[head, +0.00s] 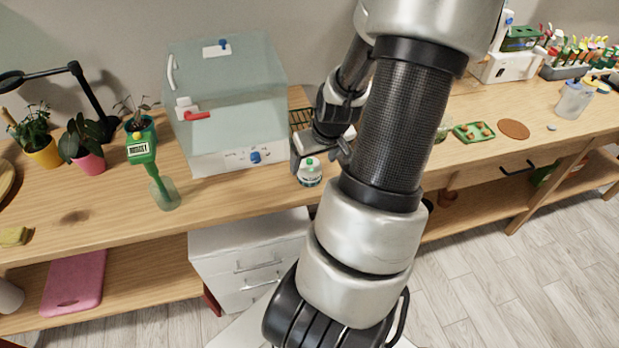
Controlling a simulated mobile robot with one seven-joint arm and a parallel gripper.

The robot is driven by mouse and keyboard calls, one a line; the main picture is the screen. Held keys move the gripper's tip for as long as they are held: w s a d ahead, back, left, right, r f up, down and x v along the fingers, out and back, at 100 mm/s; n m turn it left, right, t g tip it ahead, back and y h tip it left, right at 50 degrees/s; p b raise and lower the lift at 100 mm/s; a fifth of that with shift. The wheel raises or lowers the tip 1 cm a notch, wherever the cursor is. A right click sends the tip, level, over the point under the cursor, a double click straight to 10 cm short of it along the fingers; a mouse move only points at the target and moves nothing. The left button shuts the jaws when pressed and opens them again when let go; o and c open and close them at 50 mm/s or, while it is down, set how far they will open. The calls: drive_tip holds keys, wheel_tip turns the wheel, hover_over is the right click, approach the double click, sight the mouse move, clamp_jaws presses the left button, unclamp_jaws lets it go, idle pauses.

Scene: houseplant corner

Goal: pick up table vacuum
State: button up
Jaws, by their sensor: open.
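A small round white thing with a green band and a green top (310,174) stands at the front edge of the wooden bench. It looks like the table vacuum, but I cannot be sure at this size. My gripper (320,161) is open, with its fingers pointing down around or just above the top of this thing. I cannot tell whether the fingers touch it. My arm hides the bench just to the right.
A clear-fronted cabinet (228,105) stands close on the left. A green moisture meter (142,150) and potted plants (82,144) are further left. A green tray (474,132) and a brown disc (513,129) lie to the right. White drawers (250,262) stand below the bench.

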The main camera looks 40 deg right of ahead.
sight(312, 166)
drive_tip(key=b+x, duration=0.1)
drive_tip(key=x, duration=0.5)
drive_tip(key=shift+w+f+b, duration=0.15)
drive_tip(key=shift+f+b, duration=0.15)
drive_tip(key=c, duration=1.3)
drive_tip(key=shift+o, duration=0.2)
wheel_tip(312, 166, up, 10)
drive_tip(key=p, duration=0.2)
drive_tip(key=shift+p, duration=0.3)
